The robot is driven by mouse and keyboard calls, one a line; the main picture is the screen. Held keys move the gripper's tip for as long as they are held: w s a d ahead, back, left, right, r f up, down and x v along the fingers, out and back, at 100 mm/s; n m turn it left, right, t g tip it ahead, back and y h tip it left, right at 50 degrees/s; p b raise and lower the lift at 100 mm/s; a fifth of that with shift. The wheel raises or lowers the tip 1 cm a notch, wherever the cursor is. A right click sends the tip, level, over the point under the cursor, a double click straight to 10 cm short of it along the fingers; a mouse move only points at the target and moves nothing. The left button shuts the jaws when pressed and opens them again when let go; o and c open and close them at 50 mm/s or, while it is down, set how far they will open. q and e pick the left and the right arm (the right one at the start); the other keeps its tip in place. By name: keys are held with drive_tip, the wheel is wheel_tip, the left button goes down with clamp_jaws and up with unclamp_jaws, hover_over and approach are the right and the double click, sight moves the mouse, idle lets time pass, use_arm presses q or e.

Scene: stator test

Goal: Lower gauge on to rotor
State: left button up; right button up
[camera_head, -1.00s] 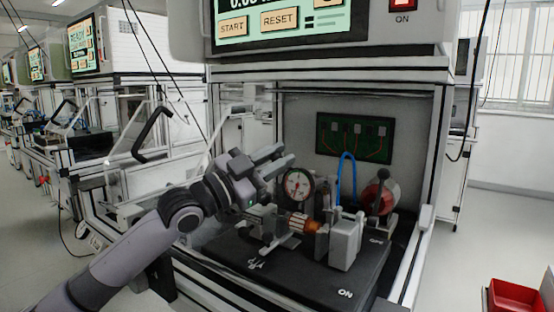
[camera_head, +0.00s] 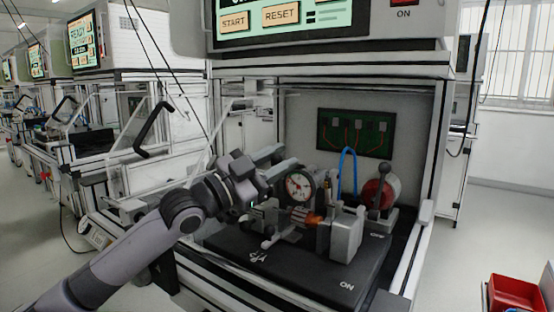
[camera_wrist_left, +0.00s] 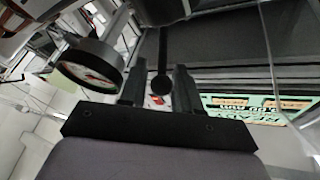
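The gauge (camera_head: 299,186), a round white dial with a black rim, stands above the rotor (camera_head: 304,219), which shows orange and striped metal. The gauge partly overlaps the rotor in the head view, so I cannot tell whether they touch. My left gripper (camera_head: 284,160) is at the gauge's upper left, its fingers pointing right. In the left wrist view the gauge (camera_wrist_left: 90,66) is left of the fingers. There a black ball-ended lever (camera_wrist_left: 162,84) lies between the two spread fingers (camera_wrist_left: 158,90); no clear grip on it shows. My right gripper is not in view.
The fixture stands on a black base (camera_head: 345,287) marked ON and OFF. A grey block (camera_head: 346,236), a blue hose (camera_head: 346,172) and a red disc with a lever (camera_head: 376,194) stand right of the gauge. Frame posts flank the opening. A red bin (camera_head: 515,294) is at lower right.

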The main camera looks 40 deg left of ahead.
use_arm(q)
drive_tip(key=shift+r, duration=0.1)
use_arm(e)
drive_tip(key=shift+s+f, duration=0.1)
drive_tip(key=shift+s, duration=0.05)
use_arm(q)
drive_tip(key=shift+r, duration=0.1)
drive_tip(key=shift+r, duration=0.35)
wheel_tip(320, 180, up, 7)
drive_tip(key=shift+s+f+p, duration=0.1)
drive_tip(key=shift+p, duration=1.05)
wheel_tip(320, 180, up, 12)
drive_tip(key=p, duration=0.5)
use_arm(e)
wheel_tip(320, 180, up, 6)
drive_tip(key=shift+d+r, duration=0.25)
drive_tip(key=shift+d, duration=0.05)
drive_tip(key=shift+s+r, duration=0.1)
